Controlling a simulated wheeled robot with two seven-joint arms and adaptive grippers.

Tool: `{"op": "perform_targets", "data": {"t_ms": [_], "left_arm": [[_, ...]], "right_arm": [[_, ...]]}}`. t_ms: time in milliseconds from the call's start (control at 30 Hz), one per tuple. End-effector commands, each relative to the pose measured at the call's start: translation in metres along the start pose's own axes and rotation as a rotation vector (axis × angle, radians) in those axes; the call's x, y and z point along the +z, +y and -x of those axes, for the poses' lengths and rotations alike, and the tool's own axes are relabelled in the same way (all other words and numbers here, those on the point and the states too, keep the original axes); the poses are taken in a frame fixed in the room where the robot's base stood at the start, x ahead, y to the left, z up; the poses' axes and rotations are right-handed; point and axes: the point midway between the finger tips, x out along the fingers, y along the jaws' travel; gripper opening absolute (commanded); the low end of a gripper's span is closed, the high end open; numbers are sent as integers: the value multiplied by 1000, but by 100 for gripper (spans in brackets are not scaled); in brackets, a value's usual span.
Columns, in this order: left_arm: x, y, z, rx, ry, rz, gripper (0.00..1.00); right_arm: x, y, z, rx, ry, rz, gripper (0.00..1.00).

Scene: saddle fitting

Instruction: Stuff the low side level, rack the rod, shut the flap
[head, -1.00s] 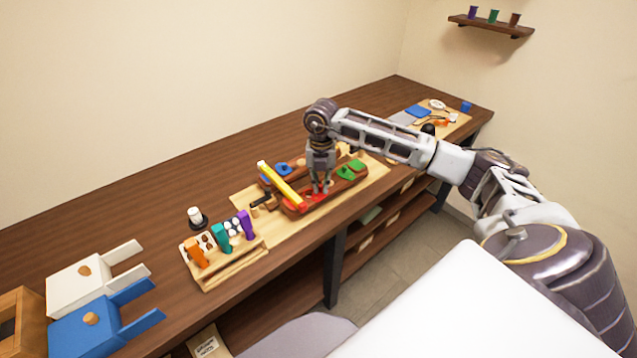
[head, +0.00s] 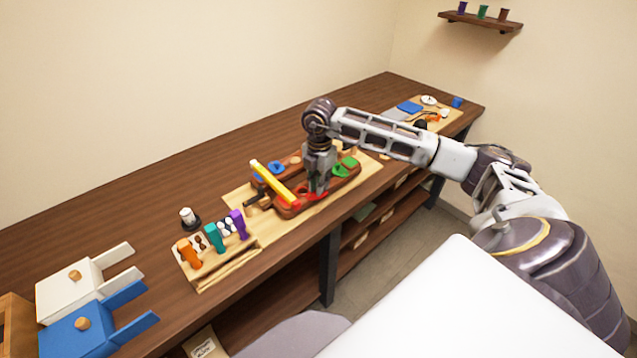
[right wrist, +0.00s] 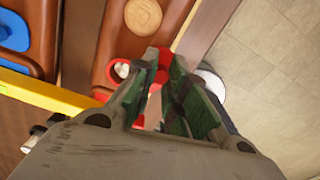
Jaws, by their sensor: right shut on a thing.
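The brown leather saddle piece (head: 290,211) lies on a pale board on the bench. A yellow bar (head: 268,179) lies slantwise across its left part. A dark rod-like tool (head: 255,196) shows at its left end. Blue pieces (head: 276,168) and green pieces (head: 345,168) sit on the saddle. My right gripper (head: 316,190) is down at a red flap at the near side. In the right wrist view its fingers (right wrist: 165,85) are closed on a red part of the flap (right wrist: 163,62). White stuffing (right wrist: 122,69) shows in the red-edged opening beside them. My left gripper is out of view.
A wooden rack (head: 205,283) with orange, teal and purple tools stands left of the board. White (head: 70,291) and blue (head: 75,338) boxes with prongs stand farther left. Small items lie at the far right. Bare bench lies behind the saddle.

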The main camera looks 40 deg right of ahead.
Motion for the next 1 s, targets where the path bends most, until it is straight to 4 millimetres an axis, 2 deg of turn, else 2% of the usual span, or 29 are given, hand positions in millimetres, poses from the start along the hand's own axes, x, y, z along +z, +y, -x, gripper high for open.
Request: {"op": "perform_targets", "data": {"t_ms": [567, 600, 767, 800, 1000], "left_arm": [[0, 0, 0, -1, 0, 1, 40], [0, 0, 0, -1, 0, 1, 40], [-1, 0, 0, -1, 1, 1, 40], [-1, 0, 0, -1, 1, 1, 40], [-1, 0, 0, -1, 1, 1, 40]], "right_arm": [[0, -1, 0, 0, 0, -44, 0], [0, -1, 0, 0, 0, -44, 15], [0, -1, 0, 0, 0, -43, 36], [0, -1, 0, 0, 0, -43, 38], [0, -1, 0, 0, 0, -43, 38]]}}
